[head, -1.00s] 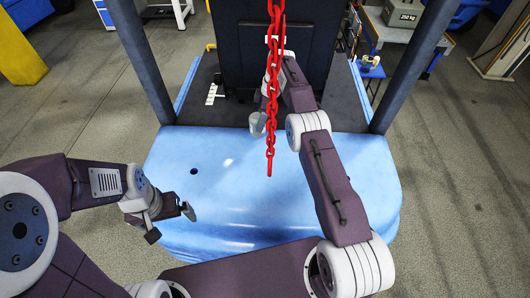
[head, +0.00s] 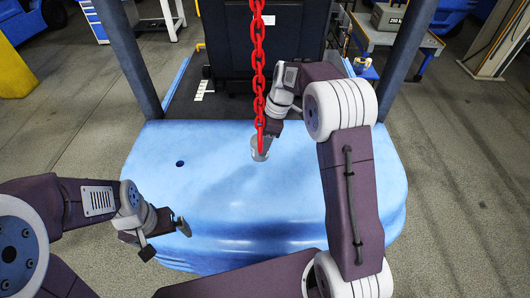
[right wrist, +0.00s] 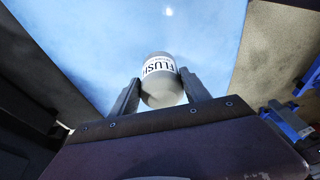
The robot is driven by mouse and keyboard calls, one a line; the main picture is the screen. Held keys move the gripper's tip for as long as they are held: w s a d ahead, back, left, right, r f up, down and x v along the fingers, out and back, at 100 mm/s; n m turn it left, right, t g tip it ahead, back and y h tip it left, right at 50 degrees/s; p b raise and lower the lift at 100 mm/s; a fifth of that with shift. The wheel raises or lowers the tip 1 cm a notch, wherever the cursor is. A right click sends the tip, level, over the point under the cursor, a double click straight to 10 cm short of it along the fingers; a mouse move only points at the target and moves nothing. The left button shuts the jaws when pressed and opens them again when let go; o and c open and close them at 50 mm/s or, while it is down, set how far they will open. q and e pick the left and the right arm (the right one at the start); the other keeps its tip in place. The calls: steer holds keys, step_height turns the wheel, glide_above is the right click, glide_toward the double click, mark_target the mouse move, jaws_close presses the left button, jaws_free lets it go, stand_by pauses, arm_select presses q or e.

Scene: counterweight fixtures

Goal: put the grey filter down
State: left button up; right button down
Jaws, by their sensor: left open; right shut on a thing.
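The grey filter (head: 260,154) is a small light-grey cylinder, partly behind the red chain in the head view. In the right wrist view the filter (right wrist: 160,92) shows a white label reading "FLUSH". My right gripper (right wrist: 160,86) is shut on it, one finger on each side. The filter is over the blue cover (head: 235,215); I cannot tell whether it touches it. My left gripper (head: 166,238) is open and empty over the left front part of the cover.
The red chain (head: 258,70) hangs in front of the filter. Dark posts (head: 125,60) rise at both sides of the cover. A small round hole (head: 180,163) is in its left part. Most of the cover is bare. A side table with a grey weight (head: 388,17) stands back right.

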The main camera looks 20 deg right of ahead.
steer(key=shift+f, duration=0.35)
steer(key=f, duration=0.1)
steer(key=f+p, duration=0.1)
steer(key=f, duration=0.1)
steer(key=shift+s, duration=0.25)
steer(key=shift+f, duration=0.4)
arm_select(q)
steer(key=shift+w+r, duration=0.2)
steer(key=shift+r, duration=0.5)
arm_select(e)
steer(key=shift+w, duration=0.1)
arm_select(q)
steer(key=shift+f, duration=0.1)
arm_select(e)
steer(key=shift+f, duration=0.2)
steer(key=c, duration=0.9)
jaws_free()
steer(key=shift+f, duration=0.1)
steer(key=shift+c, duration=0.2)
steer(key=o, duration=0.4)
steer(key=shift+o, duration=0.2)
